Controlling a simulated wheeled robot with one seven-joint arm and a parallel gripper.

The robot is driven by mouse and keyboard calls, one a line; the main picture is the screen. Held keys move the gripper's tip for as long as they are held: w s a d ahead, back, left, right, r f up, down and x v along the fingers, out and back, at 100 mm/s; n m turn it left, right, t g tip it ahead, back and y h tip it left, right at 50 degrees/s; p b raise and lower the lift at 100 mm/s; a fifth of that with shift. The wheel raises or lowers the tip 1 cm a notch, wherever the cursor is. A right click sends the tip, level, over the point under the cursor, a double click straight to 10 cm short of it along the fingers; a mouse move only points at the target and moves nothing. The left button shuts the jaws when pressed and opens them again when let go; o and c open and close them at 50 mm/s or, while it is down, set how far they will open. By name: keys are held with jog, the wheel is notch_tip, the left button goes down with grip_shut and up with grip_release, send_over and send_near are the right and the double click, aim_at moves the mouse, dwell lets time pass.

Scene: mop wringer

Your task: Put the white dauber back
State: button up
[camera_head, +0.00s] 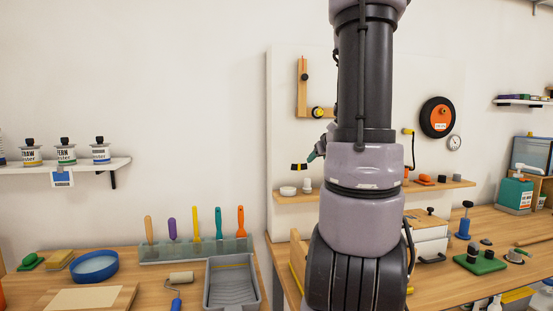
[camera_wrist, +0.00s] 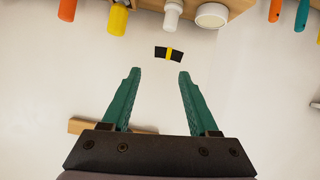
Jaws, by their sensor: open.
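A small upright white piece (camera_head: 307,185), which may be the white dauber, stands on the narrow wall shelf (camera_head: 450,185) beside a low white round piece (camera_head: 288,190). In the wrist view the white piece (camera_wrist: 174,17) and the round piece (camera_wrist: 211,15) show at the top, beyond my fingertips. My gripper (camera_wrist: 157,72) is open, with green fingers apart and nothing between them. A black piece with a yellow band (camera_wrist: 169,54) shows just beyond the fingertips, against the pale wall. In the head view my gripper (camera_head: 316,151) is mostly hidden behind my arm.
My arm hides the middle of the shelf. An orange-black wheel (camera_head: 438,117) and a wooden bracket (camera_head: 302,88) are on the wall panel. Below are a grey tray (camera_head: 232,283), a rack (camera_head: 195,249) of coloured handles, a blue dish (camera_head: 94,266) and a white box (camera_head: 428,236).

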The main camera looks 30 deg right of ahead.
jog(key=s+a+r+g+y, duration=0.1)
jog(key=s+a+r+y, duration=0.1)
jog(key=s+a, duration=0.4)
jog(key=s+a+r+m+g+y, duration=0.1)
jog(key=s+a, duration=0.5)
jog(key=a, duration=0.7)
jog(key=s+a+r+m+g+y, duration=0.1)
jog(key=s+a+r+g+y, duration=0.1)
jog(key=s+a, duration=0.5)
jog(key=a+r+g, duration=0.1)
jog(key=a, duration=0.1)
jog(key=shift+a+y, duration=0.3)
jog(key=shift+a, duration=0.05)
jog(key=shift+r+m, duration=0.1)
jog(key=shift+m, duration=0.2)
